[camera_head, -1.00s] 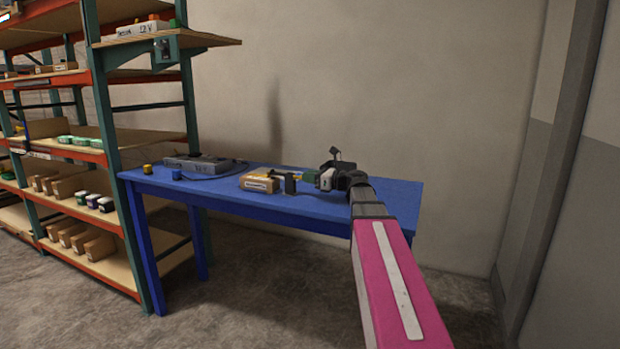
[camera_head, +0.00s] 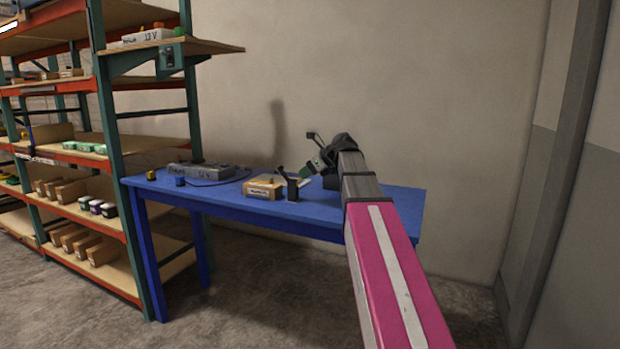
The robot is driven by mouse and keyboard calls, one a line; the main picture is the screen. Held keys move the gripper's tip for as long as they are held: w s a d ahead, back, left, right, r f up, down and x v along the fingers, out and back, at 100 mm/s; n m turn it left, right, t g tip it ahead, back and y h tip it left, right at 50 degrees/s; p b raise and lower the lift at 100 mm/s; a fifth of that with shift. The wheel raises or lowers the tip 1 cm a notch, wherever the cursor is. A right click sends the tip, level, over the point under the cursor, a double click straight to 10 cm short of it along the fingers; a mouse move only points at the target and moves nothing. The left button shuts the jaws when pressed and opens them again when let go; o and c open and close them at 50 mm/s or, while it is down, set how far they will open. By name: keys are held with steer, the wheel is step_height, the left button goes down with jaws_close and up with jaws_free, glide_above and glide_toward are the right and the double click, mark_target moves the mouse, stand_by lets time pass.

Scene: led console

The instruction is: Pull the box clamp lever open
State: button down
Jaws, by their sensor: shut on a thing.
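The box (camera_head: 262,188), tan with a white label, sits on the blue table (camera_head: 230,203). A dark clamp (camera_head: 293,190) stands upright at its right side. The clamp lever (camera_head: 282,172) shows as a thin dark piece, tilted up above the clamp and apart from the box top. My gripper (camera_head: 301,181) is just right of the clamp, at the end of my pink and grey arm. It is shut on the lever; the grip itself is small and partly hidden.
A grey console (camera_head: 200,170) with a cable lies at the table's back left, with a blue block (camera_head: 180,182) and a yellow block (camera_head: 151,175) near it. A shelf rack (camera_head: 110,150) stands left. The table's front left is clear.

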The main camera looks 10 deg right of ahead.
steer(key=a+g+h, duration=0.1)
steer(key=w+r+h, duration=0.1)
steer(key=shift+w+a+r+g+h, duration=0.15)
steer(key=shift+a+g+h, duration=0.2)
steer(key=shift+g+h, duration=0.05)
steer(key=shift+w+a+r+g+h, duration=0.1)
steer(key=shift+w+a+g+h, duration=0.1)
steer(key=shift+a+g+h, duration=0.3)
steer(key=shift+w+a+r+g+h, duration=0.1)
steer(key=shift+w+a+g+h, duration=0.1)
steer(key=shift+g+h, duration=0.35)
steer(key=shift+h, duration=0.25)
steer(key=c, duration=1)
jaws_free()
steer(key=v, duration=1)
steer(key=shift+s+r, duration=0.2)
steer(key=shift+r, duration=0.1)
steer(key=shift+d, duration=0.1)
